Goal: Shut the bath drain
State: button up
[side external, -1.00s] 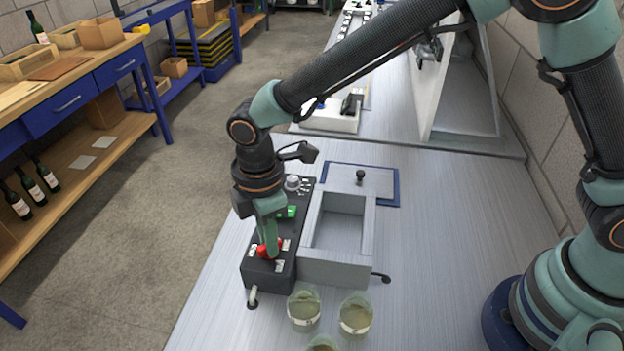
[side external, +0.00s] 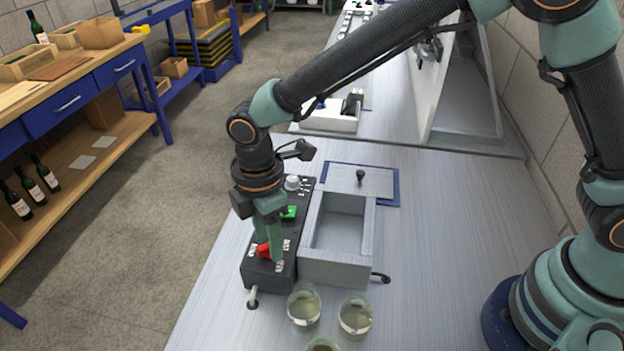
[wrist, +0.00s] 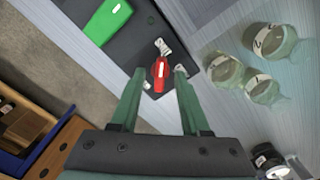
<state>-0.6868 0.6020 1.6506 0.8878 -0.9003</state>
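The bath (side external: 337,268) is a grey open-topped box beside a black control box (side external: 253,275). A red handle (side external: 264,251) sits on the control box, with small white labels around it. In the wrist view the red handle (wrist: 160,76) lies between my two green fingertips, with a visible gap on each side. My gripper (side external: 269,257) points down over it, open; it also shows in the wrist view (wrist: 159,72). A green switch (side external: 288,213) is farther back on the same box. The bath's drain opening cannot be made out.
Several glass beakers (side external: 304,307) stand in front of the bath. A lid with a black knob (side external: 360,177) lies on a blue-edged base behind it. A black-tipped lever (side external: 380,277) juts out at the bath's front right. The bench right of the bath is clear.

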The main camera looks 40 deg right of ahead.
notch_tip(320, 180, up, 12)
dwell(0.6)
jog(key=d+r+m+t, duration=0.1)
jog(key=d+r+m, duration=0.15)
jog(key=d, duration=0.35)
jog(key=d+r+m+t+y, duration=0.1)
jog(key=d+r+m, duration=0.1)
jog(key=d+m, duration=0.25)
jog(key=d+r+m+t, duration=0.1)
jog(key=d+r+m, duration=0.1)
jog(key=d, duration=0.4)
jog(key=s+d+m+t, duration=0.1)
jog(key=s+d+m, duration=0.2)
jog(key=d, duration=0.3)
jog(key=s+d+f+m+t+h, duration=0.1)
jog(key=s+d+m, duration=0.2)
jog(key=d+m, duration=0.3)
jog(key=shift+s+d+f+t, duration=0.15)
jog(key=shift+s+d+t, duration=0.05)
jog(key=shift+s+t, duration=0.15)
